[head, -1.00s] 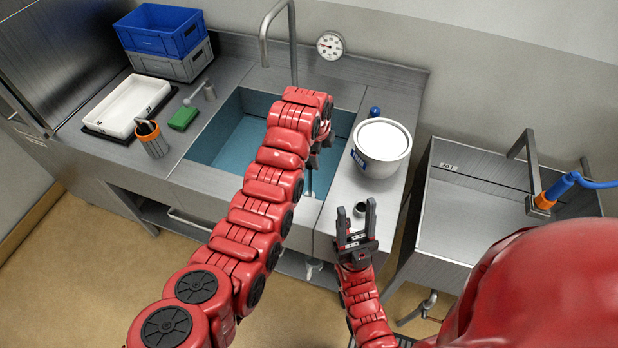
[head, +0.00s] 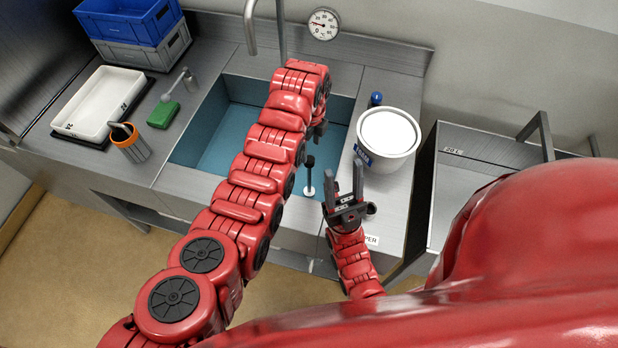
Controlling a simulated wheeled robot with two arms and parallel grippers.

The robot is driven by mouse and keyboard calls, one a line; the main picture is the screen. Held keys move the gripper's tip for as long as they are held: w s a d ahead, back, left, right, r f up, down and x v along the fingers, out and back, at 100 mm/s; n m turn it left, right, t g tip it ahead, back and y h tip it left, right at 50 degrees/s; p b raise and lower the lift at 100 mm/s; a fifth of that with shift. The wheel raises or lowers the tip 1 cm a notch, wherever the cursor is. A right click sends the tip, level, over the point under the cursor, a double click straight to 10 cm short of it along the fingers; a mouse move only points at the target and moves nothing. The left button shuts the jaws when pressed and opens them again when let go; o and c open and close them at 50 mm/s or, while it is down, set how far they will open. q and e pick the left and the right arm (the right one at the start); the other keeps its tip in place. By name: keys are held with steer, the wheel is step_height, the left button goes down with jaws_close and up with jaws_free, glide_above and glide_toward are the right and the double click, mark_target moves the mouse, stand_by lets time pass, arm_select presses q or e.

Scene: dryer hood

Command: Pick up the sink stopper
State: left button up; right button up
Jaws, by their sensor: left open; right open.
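The sink stopper (head: 309,180) looks like a black upright stem on a white round base. It stands at the near right part of the blue-lined sink (head: 222,143). My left arm reaches across the sink. Its gripper (head: 316,133) points down above the stopper, mostly hidden by the arm's last link; a gap shows between it and the stem. My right gripper (head: 345,183) is open and empty, fingers pointing away from me, just right of the stopper near the counter strip. A small holder (head: 370,208) is partly hidden behind it.
A white bucket (head: 387,138) stands on the counter right of the sink, close beyond my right gripper. A faucet (head: 250,22) rises behind the sink. A white tray (head: 97,101), green sponge (head: 163,114) and orange cup (head: 131,145) are at left.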

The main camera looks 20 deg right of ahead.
mark_target(310, 164)
arm_select(q)
step_height(310, 164, down, 3)
steer(key=shift+r+b, duration=0.15)
steer(key=shift+b, duration=0.15)
steer(key=shift+s+f, duration=0.15)
steer(key=shift+f, duration=0.1)
steer(key=f, duration=0.4)
steer(key=shift+s+a+f+b, duration=0.15)
steer(key=shift+s+a+b, duration=0.1)
steer(key=shift+s+b, duration=0.05)
steer(key=shift+f, duration=0.3)
steer(key=shift+w, duration=0.1)
steer(key=shift+r, duration=0.1)
jaws_close()
